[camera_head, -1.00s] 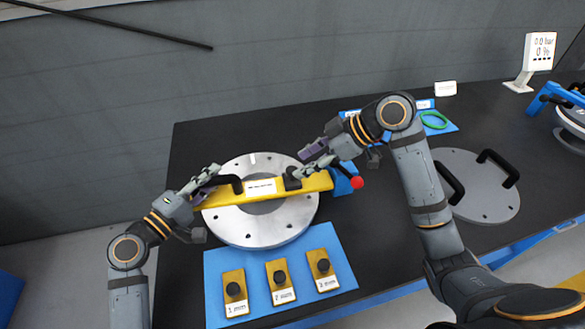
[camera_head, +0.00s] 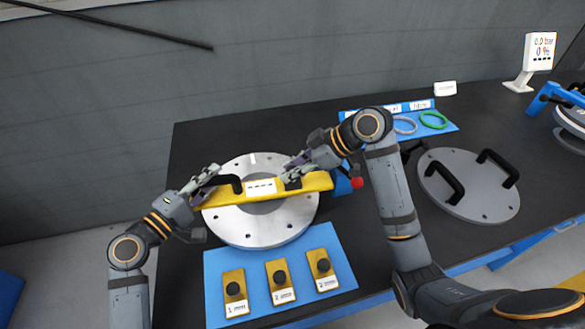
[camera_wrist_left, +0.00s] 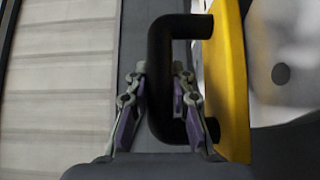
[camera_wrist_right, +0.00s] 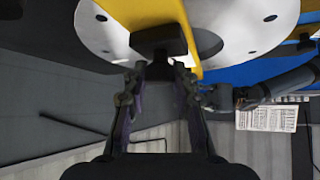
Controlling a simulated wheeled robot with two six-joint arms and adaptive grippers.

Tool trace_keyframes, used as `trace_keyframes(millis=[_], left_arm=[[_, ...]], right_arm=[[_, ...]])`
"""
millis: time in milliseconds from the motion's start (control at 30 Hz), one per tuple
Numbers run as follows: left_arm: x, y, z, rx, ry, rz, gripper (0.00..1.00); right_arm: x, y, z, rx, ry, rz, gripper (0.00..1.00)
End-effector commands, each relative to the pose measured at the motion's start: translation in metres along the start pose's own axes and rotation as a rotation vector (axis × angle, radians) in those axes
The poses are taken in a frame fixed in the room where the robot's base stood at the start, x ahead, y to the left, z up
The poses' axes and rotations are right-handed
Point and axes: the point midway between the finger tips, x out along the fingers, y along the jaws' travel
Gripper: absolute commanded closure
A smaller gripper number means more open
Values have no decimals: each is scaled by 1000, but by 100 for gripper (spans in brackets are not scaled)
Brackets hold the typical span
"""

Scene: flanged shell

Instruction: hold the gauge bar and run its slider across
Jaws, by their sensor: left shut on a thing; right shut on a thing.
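The yellow gauge bar (camera_head: 222,197) lies across the grey flanged disc (camera_head: 245,233), with a pale readout showing dashes on its top. My left gripper (camera_head: 208,180) is shut on the bar's black handle (camera_head: 236,184) at its left end; the handle (camera_wrist_left: 160,85) passes between the fingers in the left wrist view. My right gripper (camera_head: 290,177) is at the black slider (camera_head: 293,184), right of the readout. In the right wrist view the slider (camera_wrist_right: 158,42) sits at the fingertips, and the gripper (camera_wrist_right: 158,72) is shut on it. The fingers partly hide the slider in the head view.
A blue mat (camera_head: 217,262) in front holds three gold blocks with black knobs. A blue part with a red ball (camera_head: 357,182) is beside the bar's right end. A grey lid (camera_head: 485,205) with two black handles lies right. Rings (camera_head: 433,120) lie behind.

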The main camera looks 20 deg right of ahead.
Motion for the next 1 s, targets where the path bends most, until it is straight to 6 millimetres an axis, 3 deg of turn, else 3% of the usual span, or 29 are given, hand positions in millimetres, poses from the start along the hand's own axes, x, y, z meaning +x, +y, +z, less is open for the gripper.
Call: trace_keyframes(millis=[333,700,1000], left_arm=[[0,2,0,-1,-2,4,100],[0,2,1,-2,-2,4,100],[0,2,1,-1,-2,4,100]], right_arm=[[-2,2,2,0,-1,3,100],[-38,24,40,1,-6,5,100],[-44,27,45,3,0,3,100]])
